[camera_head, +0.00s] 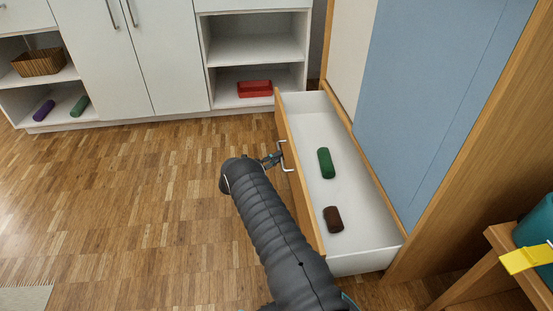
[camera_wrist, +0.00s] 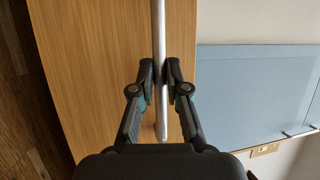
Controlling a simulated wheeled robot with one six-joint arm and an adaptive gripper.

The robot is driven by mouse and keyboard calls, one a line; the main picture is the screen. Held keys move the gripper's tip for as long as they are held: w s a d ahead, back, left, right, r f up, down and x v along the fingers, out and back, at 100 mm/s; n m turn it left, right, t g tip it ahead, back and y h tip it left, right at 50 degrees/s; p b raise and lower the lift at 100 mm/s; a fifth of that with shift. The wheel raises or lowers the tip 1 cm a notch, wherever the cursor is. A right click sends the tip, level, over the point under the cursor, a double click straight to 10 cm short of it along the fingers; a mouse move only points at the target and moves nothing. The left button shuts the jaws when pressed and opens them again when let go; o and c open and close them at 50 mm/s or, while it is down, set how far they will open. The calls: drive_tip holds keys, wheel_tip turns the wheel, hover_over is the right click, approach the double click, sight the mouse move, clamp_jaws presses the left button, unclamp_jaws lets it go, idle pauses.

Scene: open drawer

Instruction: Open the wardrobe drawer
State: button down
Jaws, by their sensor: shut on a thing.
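The wardrobe (camera_head: 448,110) stands at the right, with a wooden frame and a blue panel. Its drawer (camera_head: 310,109) is pulled out, and its white inside shows. A green roll (camera_head: 325,163) and a dark brown roll (camera_head: 333,219) lie in it. The metal bar handle (camera_head: 287,157) is on the wooden drawer front (camera_wrist: 98,75). My gripper (camera_head: 277,158) is at the handle. In the wrist view my gripper's fingers (camera_wrist: 159,82) are shut on the handle bar (camera_wrist: 159,35), one on each side.
White cabinets (camera_head: 150,55) stand along the back wall. A red tray (camera_head: 254,88) and a basket (camera_head: 38,62) sit on their shelves. A wooden piece with a yellow item (camera_head: 527,258) is at the lower right. The parquet floor (camera_head: 130,190) left of the drawer is clear.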

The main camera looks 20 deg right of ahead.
drive_tip(key=shift+w+r, duration=0.1)
drive_tip(key=shift+r, duration=0.3)
drive_tip(key=c, duration=1.2)
unclamp_jaws()
drive_tip(key=shift+d, duration=0.15)
drive_tip(key=shift+f, duration=0.1)
drive_tip(key=a, duration=0.4)
drive_tip(key=s+a+f, duration=0.1)
drive_tip(key=a, duration=0.2)
drive_tip(key=a+f, duration=0.1)
drive_tip(key=a, duration=0.3)
drive_tip(key=shift+s+a+f, duration=0.1)
drive_tip(key=shift+s+a, duration=0.15)
drive_tip(key=shift+a, duration=0.1)
